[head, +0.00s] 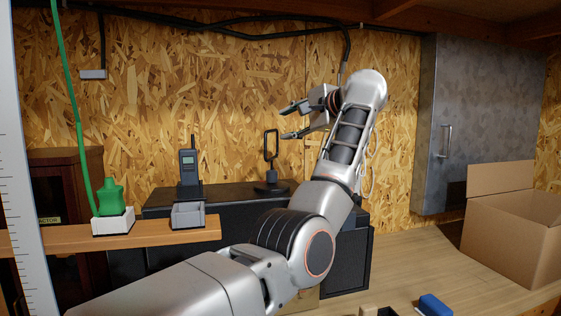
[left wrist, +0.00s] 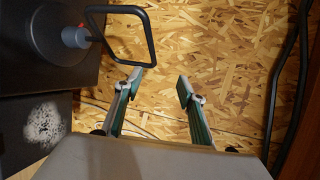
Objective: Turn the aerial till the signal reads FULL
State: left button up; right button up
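The aerial (head: 271,176), a dark upright rectangular loop on a short stem and round base, stands on a black cabinet by the back wall. My left gripper (head: 290,121) is open and empty, just right of and above the loop, its fingers pointing left. In the left wrist view the loop (left wrist: 150,38) is at upper left, and the open fingertips (left wrist: 160,82) are apart from it. A dark handheld radio (head: 188,160) with a small screen stands left of the aerial; its reading is too small to read. My right gripper is not in view.
A wooden shelf (head: 150,235) at left carries a green bottle-like object (head: 111,198) in a white holder and a grey bin (head: 188,215). A metal wall cabinet (head: 435,120) and an open cardboard box (head: 510,235) are at right. Black cables run along the wall.

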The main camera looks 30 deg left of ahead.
aim_at(274, 178)
pick_arm(q)
jog(key=s+d+f+m+t+b, duration=0.1)
jog(key=s+f+m, duration=0.1)
jog(key=f+m, duration=0.2)
jog(key=s+d+f+m+t+y+b, duration=0.1)
jog(key=s+d+f+m, duration=0.1)
jog(key=f+m, duration=0.3)
jog(key=s+d+f+m+t+b, duration=0.1)
jog(key=s+f+m, duration=0.3)
jog(key=m, duration=0.4)
jog(key=shift+s+d+f+m+t+y, duration=0.2)
jog(key=shift+d+f+m+t+y, duration=0.15)
jog(key=shift+d+f+t, duration=0.25)
jog(key=shift+s+a+f+m, duration=0.2)
jog(key=shift+a+m, duration=0.1)
jog(key=shift+m, duration=0.25)
jog(key=shift+x, duration=3.55)
jog(key=shift+d, duration=0.1)
jog(key=c, duration=1.1)
